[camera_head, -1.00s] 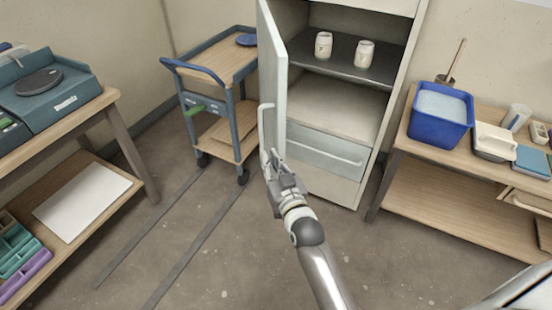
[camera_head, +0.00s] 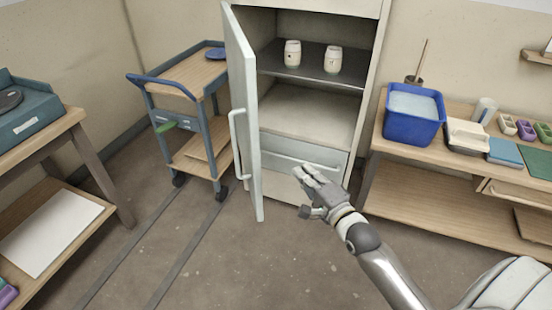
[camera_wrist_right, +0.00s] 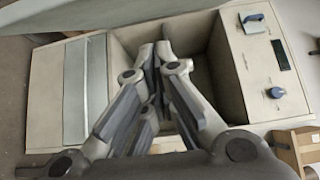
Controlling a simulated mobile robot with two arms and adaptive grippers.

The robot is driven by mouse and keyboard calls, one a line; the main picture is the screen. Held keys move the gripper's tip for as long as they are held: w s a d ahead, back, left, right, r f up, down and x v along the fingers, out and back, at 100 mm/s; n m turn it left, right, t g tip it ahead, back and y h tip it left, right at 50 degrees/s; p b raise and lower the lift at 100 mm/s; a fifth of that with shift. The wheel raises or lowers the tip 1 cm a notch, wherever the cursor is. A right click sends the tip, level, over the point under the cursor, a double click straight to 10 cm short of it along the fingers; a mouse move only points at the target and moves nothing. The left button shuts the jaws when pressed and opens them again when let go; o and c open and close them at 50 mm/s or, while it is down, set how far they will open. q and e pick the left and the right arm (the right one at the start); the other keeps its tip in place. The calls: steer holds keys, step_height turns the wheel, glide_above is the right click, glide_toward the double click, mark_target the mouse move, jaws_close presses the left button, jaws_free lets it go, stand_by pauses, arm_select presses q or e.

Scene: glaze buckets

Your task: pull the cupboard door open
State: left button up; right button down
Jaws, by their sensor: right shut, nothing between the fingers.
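The cupboard (camera_head: 375,60) stands at the back centre in the head view. Its pale door (camera_head: 240,80) stands swung open on the left side, with a white bar handle (camera_head: 237,145) on its outer face. My right gripper (camera_head: 308,174) is shut and empty, in front of the cupboard's lower drawer (camera_head: 285,152), to the right of the door's free edge and apart from the handle. In the right wrist view the gripper fingers (camera_wrist_right: 160,60) point toward the cupboard's open inside. My left gripper is in neither view.
Two white jars (camera_head: 292,54) stand on the cupboard's dark shelf (camera_head: 312,68). A blue-framed trolley (camera_head: 165,95) stands left of the door. A bench with a blue bucket (camera_head: 412,125) is on the right. The floor (camera_head: 240,260) in front is clear.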

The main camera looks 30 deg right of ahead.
steer(key=w+a, duration=0.4)
steer(key=w, duration=0.6)
steer(key=shift+w+a+p, duration=0.15)
steer(key=shift+w+p, duration=0.25)
steer(key=shift+p, duration=0.05)
